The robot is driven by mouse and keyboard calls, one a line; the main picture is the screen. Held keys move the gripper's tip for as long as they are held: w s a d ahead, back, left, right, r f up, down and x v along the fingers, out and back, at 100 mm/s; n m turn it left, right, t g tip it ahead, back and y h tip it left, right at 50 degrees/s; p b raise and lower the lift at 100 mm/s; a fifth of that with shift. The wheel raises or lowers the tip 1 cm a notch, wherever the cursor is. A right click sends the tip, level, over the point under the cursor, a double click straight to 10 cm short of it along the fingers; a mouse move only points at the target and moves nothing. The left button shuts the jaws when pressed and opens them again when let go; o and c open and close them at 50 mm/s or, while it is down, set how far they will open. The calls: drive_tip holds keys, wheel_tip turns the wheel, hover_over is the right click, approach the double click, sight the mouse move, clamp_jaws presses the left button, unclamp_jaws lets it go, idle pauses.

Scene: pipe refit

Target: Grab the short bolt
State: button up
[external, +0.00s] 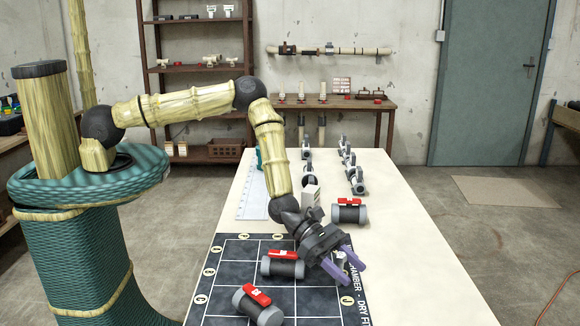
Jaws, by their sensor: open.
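My gripper (353,275) is open, with two purple fingers pointing down and to the right over the right side of the dark gridded mat (225,285). A small pale grey piece (341,258) shows between or just beyond the fingers. I cannot tell whether it is the short bolt, nor whether the fingers touch it. No other thing in the external view can be made out clearly as a short bolt; small hardware on the table is too small to tell.
Grey valves with red handles lie close by: one (282,267) left of my gripper, one (262,312) at the front, one (350,214) behind. Grey fittings (354,176) stand farther back, near a white ruled board (251,200). The right side of the cream table (415,260) is clear.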

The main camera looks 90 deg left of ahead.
idle(0.4)
clamp_jaws()
wheel_tip(320, 180, up, 10)
drive_tip(key=b, duration=0.1)
drive_tip(key=shift+b, duration=0.35)
idle(0.5)
